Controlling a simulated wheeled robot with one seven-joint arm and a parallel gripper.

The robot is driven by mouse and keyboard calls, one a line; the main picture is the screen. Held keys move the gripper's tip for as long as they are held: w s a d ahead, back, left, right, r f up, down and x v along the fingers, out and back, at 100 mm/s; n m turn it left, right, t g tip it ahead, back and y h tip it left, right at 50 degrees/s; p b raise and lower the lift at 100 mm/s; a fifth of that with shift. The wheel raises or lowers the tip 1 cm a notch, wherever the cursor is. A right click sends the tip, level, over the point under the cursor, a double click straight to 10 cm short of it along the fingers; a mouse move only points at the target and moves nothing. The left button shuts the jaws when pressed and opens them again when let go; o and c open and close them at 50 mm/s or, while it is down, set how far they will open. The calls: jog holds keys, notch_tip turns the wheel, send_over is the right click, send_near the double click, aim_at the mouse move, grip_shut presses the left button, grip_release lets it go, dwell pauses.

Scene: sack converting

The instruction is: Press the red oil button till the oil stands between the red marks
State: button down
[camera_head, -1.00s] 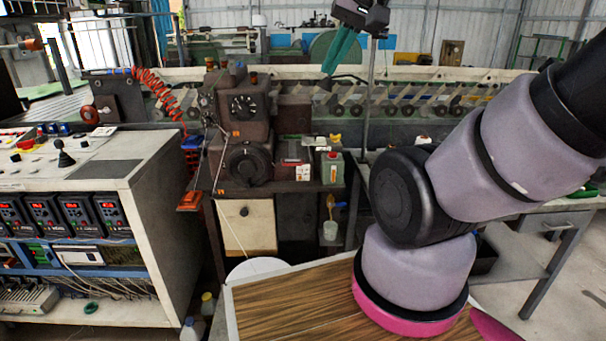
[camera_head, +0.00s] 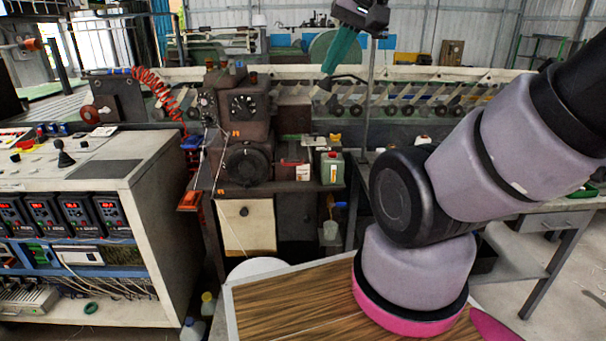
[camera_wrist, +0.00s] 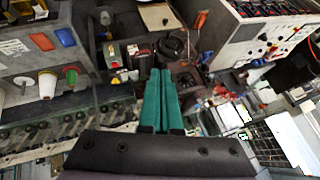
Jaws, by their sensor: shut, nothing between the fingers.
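My gripper (camera_head: 340,52) has long teal fingers. It hangs at the top centre of the head view, pointing down, apart from everything. In the wrist view the fingers (camera_wrist: 157,88) lie side by side, shut, with nothing between them. Their tips point towards the dark machine (camera_head: 247,108), which has a dial and a round black hub. It also shows in the wrist view (camera_wrist: 183,75). A small box with a reddish top (camera_head: 291,168) stands beside the machine.
A control cabinet (camera_head: 150,190) with red displays fills the left. A red coiled hose (camera_head: 158,92) hangs left of the machine. A wood-patterned top (camera_head: 290,305) lies in front. A conveyor runs behind.

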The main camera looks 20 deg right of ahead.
dwell(0.4)
jog(key=n+t+h, duration=0.2)
jog(key=n+h, duration=0.1)
jog(key=n, duration=0.9)
send_over(335, 154)
notch_tip(335, 154, down, 23)
jog(key=shift+w+f, duration=0.1)
jog(key=shift+f, duration=0.2)
jog(key=shift+f, duration=4.4)
jog(key=shift+f, duration=0.1)
